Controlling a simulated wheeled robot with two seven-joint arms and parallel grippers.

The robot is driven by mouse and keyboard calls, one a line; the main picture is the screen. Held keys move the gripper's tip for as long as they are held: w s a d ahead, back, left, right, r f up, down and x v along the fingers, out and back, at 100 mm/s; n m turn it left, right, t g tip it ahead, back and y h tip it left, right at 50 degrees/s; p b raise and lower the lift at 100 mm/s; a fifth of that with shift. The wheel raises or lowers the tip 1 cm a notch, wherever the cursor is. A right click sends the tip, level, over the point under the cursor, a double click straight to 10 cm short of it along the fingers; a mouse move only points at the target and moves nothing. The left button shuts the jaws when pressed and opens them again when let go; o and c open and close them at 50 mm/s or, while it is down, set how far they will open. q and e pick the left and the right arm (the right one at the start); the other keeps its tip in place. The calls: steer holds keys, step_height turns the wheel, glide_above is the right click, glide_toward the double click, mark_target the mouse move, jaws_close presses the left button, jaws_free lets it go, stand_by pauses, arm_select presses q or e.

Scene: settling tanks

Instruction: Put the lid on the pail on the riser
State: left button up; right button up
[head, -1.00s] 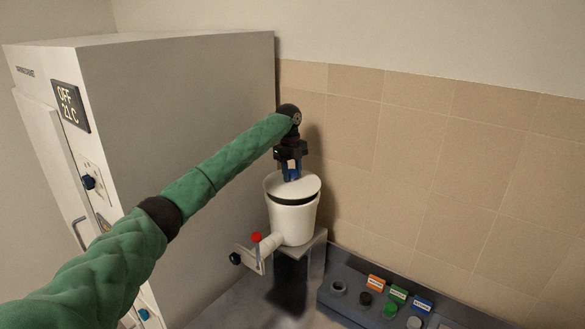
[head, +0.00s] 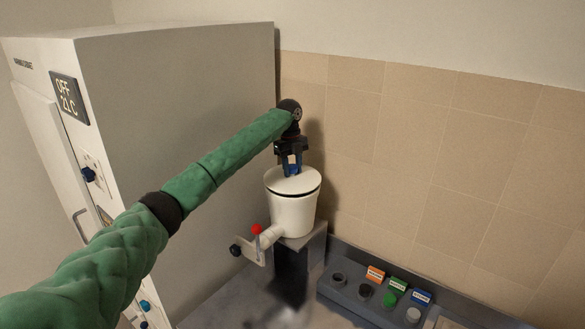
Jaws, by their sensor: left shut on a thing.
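The white pail (head: 293,215) stands upright on the grey riser (head: 314,245) beside the tall cabinet. A spout with a red-knobbed valve sticks out at its lower left. The white lid (head: 304,183) lies over the pail's mouth, roughly level, with a thin dark line under its edge. I cannot tell whether it is fully seated. My left gripper (head: 292,171) points down from above and is shut on the lid's top, where the fingers hide the grip. My right gripper is not in view.
A tall light cabinet (head: 190,140) with a display reading OFF stands close on the left. A tiled wall (head: 430,150) is behind. At the lower right is a grey panel (head: 345,294) with coloured buttons and labels.

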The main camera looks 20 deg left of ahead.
arm_select(q)
steer(key=shift+f, duration=0.8)
stand_by(1.9)
steer(key=o, duration=1.1)
steer(key=shift+o, duration=0.4)
steer(key=o, duration=0.4)
steer(key=shift+r, duration=0.15)
steer(key=shift+r, duration=3.4)
